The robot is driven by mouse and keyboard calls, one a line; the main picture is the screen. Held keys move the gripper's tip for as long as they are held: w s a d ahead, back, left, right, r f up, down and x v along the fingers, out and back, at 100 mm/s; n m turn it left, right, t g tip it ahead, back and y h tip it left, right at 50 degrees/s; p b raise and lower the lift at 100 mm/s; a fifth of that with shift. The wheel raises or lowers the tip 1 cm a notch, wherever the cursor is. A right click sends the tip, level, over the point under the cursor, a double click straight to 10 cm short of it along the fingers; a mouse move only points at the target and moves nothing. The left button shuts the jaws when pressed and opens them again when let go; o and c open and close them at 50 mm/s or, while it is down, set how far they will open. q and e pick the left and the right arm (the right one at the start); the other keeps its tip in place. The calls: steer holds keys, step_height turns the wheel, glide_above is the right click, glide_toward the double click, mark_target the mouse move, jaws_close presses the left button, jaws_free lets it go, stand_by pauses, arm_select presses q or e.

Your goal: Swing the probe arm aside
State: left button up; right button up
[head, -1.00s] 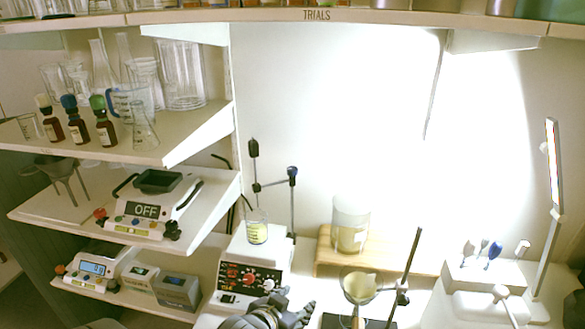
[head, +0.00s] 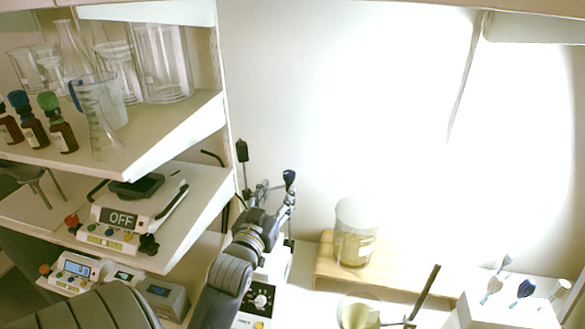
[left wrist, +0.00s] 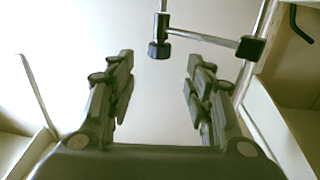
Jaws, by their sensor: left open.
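The probe arm is a thin horizontal rod on a stand beside the shelves. In the head view its dark upright probe top (head: 242,150) and the stand's blue knob (head: 289,177) show on either side of my left gripper (head: 273,194). The left gripper is open, with its fingers by the arm. It hides most of the rod and the beaker below. In the left wrist view the crossbar (left wrist: 205,38) and its dark end clamp (left wrist: 158,49) lie just beyond the open fingers (left wrist: 160,62); the clamp appears between the fingertips. Contact cannot be told. My right gripper is out of view.
The shelf edge (head: 185,135) is close on the left, with bottles and glassware above and a scale (head: 125,215) below. The stirrer box (head: 258,298) is partly covered by my arm. A beaker (head: 356,232) on a wooden stand (head: 325,266) is to the right.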

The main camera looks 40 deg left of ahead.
mark_target(287, 177)
arm_select(q)
steer(key=p+x, duration=0.2)
steer(key=x, duration=0.6)
steer(key=shift+r, duration=0.15)
steer(key=shift+w+a+p, duration=0.15)
steer(key=shift+w+p, duration=0.2)
steer(key=shift+w, duration=0.25)
steer(key=shift+w+a, duration=0.1)
steer(key=c, duration=0.3)
jaws_close()
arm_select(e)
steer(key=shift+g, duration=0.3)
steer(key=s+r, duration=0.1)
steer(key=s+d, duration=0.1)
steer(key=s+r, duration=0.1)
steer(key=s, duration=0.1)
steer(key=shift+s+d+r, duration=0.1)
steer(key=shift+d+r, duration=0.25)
